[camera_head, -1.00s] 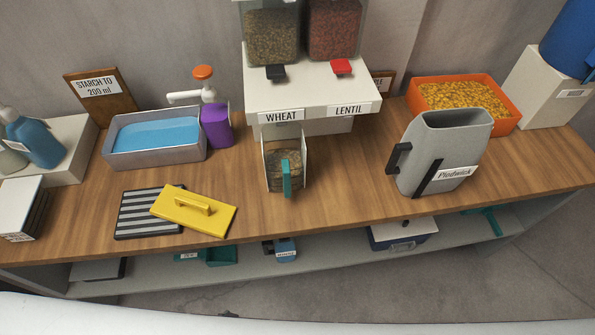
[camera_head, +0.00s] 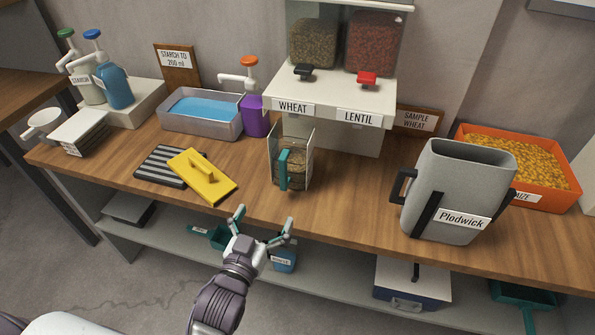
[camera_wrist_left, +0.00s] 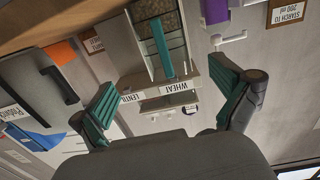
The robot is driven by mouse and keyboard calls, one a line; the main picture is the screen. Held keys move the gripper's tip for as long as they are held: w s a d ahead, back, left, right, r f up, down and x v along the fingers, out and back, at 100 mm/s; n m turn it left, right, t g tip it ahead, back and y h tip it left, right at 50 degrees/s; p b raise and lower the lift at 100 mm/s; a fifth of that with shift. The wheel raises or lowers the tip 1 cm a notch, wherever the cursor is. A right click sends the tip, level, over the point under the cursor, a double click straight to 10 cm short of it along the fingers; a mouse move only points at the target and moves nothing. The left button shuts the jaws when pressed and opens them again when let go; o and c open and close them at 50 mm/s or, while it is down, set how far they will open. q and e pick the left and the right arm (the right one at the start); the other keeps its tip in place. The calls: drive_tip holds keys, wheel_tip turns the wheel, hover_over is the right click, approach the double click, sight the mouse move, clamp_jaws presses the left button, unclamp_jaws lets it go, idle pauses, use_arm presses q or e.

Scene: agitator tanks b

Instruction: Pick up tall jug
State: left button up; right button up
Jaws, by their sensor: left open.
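A tall clear jug (camera_head: 306,160) with a teal upright handle stands on the wooden counter under the wheat dispenser, with brown grain inside. Its handle faces the counter's front edge. In the left wrist view, which is upside down, the jug (camera_wrist_left: 127,45) and its handle show ahead between the fingers. My left gripper (camera_head: 264,222) is open and empty, in front of the counter edge, apart from the jug and below and left of it in the head view. It also shows open in the left wrist view (camera_wrist_left: 166,92). My right gripper is not in view.
A large grey Plodwick container (camera_head: 462,180) with a black handle stands to the right. A yellow float (camera_head: 205,178) on a striped mat (camera_head: 157,166) lies left of the jug. The dispenser shelf (camera_head: 330,97) overhangs behind. Bare counter lies between jug and grey container.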

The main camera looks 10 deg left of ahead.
sight(282, 174)
use_arm(q)
drive_tip(key=w, duration=0.2)
drive_tip(key=w+r, duration=0.1)
drive_tip(key=w, duration=0.2)
drive_tip(key=w+p, duration=0.1)
drive_tip(key=w, duration=0.1)
drive_tip(key=shift+w+d+r, duration=0.1)
drive_tip(key=shift+w+r, duration=0.05)
drive_tip(key=shift+r, duration=0.15)
drive_tip(key=shift+w+d, duration=0.15)
drive_tip(key=shift+w, duration=0.3)
drive_tip(key=w, duration=0.4)
drive_tip(key=shift+w+f+p, duration=0.1)
drive_tip(key=shift+w+p, duration=0.1)
drive_tip(key=shift+p, duration=0.2)
drive_tip(key=shift+w, duration=0.4)
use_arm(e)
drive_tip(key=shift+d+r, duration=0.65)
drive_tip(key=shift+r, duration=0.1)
